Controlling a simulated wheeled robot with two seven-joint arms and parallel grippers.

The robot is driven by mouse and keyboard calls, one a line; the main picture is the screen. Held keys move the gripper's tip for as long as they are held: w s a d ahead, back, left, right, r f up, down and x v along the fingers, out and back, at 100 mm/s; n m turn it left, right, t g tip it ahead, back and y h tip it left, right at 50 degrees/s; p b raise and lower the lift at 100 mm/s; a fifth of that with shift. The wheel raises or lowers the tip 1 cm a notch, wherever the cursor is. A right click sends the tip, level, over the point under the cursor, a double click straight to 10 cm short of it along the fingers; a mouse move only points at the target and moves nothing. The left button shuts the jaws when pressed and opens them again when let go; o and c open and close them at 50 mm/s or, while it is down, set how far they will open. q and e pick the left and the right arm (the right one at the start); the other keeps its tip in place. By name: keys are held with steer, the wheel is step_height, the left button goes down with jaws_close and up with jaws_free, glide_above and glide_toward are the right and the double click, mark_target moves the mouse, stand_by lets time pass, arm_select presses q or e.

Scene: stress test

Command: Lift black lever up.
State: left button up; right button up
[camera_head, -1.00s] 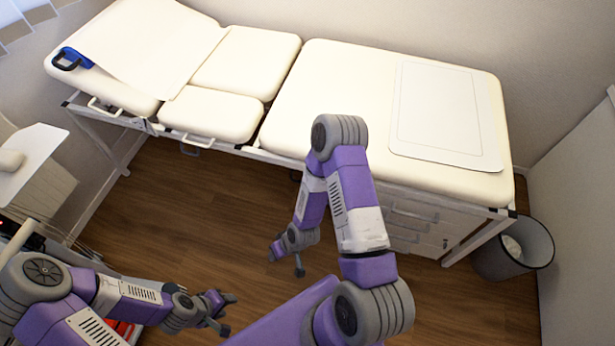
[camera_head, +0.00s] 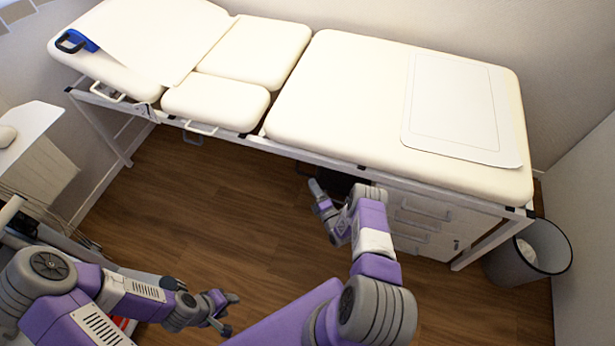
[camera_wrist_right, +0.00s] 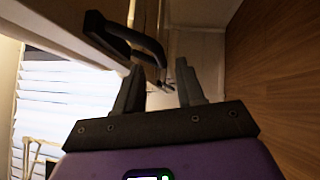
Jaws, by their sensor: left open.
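The black lever (camera_wrist_right: 140,40) shows in the right wrist view as a curved black bar under the edge of the bed. Its lower end appears between the fingertips of my right gripper (camera_wrist_right: 160,70); I cannot tell how far beyond them it is. That gripper is open, with a clear gap between its fingers. In the head view my right gripper (camera_head: 316,188) is low by the bed's near side, and a small dark part (camera_head: 304,168) shows under the frame there. My left gripper (camera_head: 229,313) is open and empty over the floor at the lower left.
The white examination bed (camera_head: 330,95) spans the back, with drawers (camera_head: 425,220) under its right half. A waste bin (camera_head: 530,253) stands at its right end. A white cart (camera_head: 35,160) is at the left. Wooden floor (camera_head: 200,220) is free between.

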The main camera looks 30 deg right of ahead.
mark_target(307, 175)
steer(key=w, duration=0.2)
steer(key=w+b, duration=0.1)
steer(key=w, duration=0.2)
steer(key=shift+w+d+r+b, duration=0.2)
steer(key=shift+w+r+b, duration=0.15)
steer(key=shift+w+r, duration=0.05)
jaws_close()
